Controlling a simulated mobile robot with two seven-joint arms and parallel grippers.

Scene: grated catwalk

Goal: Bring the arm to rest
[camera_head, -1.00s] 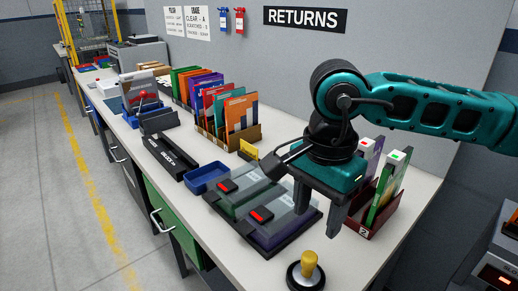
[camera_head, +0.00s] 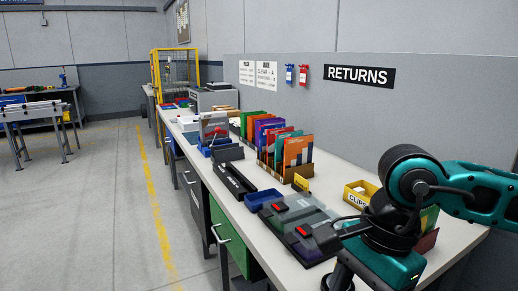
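My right arm comes in from the right edge in teal and black. Its gripper (camera_head: 380,284) hangs at the lower right, over the front edge of the workbench (camera_head: 240,208). One dark finger shows at the outer left end of the gripper body, and the tips are cut off by the bottom edge. The fingers look spread, with nothing seen between them. My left gripper is not in view.
Grey-lidded cases with red latches (camera_head: 303,231) lie just left of the gripper. A yellow clips bin (camera_head: 352,197) stands behind the arm. Orange and blue folders (camera_head: 297,152) stand in a rack farther back. The floor at left (camera_head: 80,220) is clear.

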